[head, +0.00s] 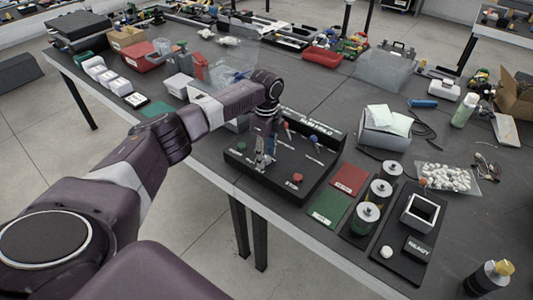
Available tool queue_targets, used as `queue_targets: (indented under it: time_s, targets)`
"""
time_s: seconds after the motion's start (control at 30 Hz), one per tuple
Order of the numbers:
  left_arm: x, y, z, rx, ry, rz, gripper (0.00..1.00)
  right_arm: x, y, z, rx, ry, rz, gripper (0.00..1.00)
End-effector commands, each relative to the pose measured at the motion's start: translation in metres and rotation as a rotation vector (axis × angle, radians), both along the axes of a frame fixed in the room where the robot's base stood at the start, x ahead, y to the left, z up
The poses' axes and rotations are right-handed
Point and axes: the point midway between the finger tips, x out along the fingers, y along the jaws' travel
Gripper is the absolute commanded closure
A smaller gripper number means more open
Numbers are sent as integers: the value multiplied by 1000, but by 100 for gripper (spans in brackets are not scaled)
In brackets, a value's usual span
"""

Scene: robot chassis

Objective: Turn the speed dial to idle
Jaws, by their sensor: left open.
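A black control panel (262,184) with a raised back edge stands near the front edge of the table. It carries a green button (241,147) on the left, a red stop button (298,177) at the front right, and small levers, one with a red tip (285,125) and one with a blue tip (315,140). My left gripper (263,162) points down over the panel's left middle, between the green and red buttons. It is open. I cannot make out the speed dial; the gripper hides that part of the panel. My right gripper is out of view.
Right of the panel lie a red mat (348,179) and a green mat (329,208), then several metal-topped cylinders (367,213) and a black board (403,262) with a square frame. A grey box (385,132) stands behind them. Left and back hold trays and boxes.

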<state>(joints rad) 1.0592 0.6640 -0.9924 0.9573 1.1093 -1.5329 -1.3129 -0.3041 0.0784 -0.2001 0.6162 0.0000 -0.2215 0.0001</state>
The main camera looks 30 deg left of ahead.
Motion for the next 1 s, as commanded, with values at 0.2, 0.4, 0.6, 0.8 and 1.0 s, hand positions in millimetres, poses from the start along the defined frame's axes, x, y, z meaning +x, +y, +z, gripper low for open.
queue_targets:
  time_s: [0.2,0.4,0.6,0.8,1.0]
  targets:
    - [0,0,-2,0,-1,0,59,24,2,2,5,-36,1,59]
    - [0,0,-2,0,-1,0,75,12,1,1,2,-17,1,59]
    - [0,0,-1,0,-1,0,97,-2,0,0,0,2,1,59]
    - [1,0,0,-1,-1,7,100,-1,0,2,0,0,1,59]
    - [1,-2,1,-3,-1,62,100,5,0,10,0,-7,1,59]
